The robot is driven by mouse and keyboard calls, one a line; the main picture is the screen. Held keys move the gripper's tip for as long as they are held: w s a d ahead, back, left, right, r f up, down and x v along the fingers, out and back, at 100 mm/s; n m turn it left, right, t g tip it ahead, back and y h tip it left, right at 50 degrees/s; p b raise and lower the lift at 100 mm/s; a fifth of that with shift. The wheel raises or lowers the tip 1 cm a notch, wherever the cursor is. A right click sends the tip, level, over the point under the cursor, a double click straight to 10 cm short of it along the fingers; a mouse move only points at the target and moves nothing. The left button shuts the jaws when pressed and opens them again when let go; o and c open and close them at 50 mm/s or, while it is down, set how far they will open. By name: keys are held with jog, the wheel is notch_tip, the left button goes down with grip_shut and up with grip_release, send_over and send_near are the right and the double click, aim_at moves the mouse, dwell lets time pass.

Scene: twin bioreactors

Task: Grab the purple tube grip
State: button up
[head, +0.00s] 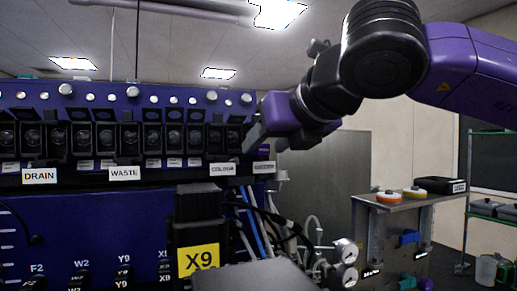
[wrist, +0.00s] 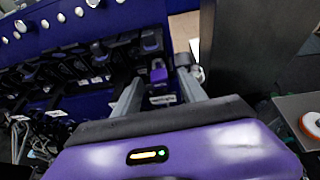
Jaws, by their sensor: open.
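A small purple grip (wrist: 158,72) shows in the wrist view at the right end of the row of black holders. It lies between the two grey fingers of my gripper (wrist: 160,82), which are apart with nothing clamped. I cannot tell how far the fingertips are from it in depth. In the head view my gripper (head: 256,136) is at the right end of the holder row, above the COLOUR label (head: 222,169). The purple grip is not clearly visible there, hidden by my gripper and wrist.
The blue bioreactor panel (head: 80,225) carries a row of black holders (head: 110,137) with DRAIN and WASTE labels below. A black block with a yellow X9 sign (head: 198,260) stands in front. Tubes and gauges (head: 345,252) hang right. A grey side table (head: 390,202) holds round items.

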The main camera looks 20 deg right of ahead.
jog(key=shift+c, duration=0.4)
grip_shut()
jog(key=shift+r, duration=0.15)
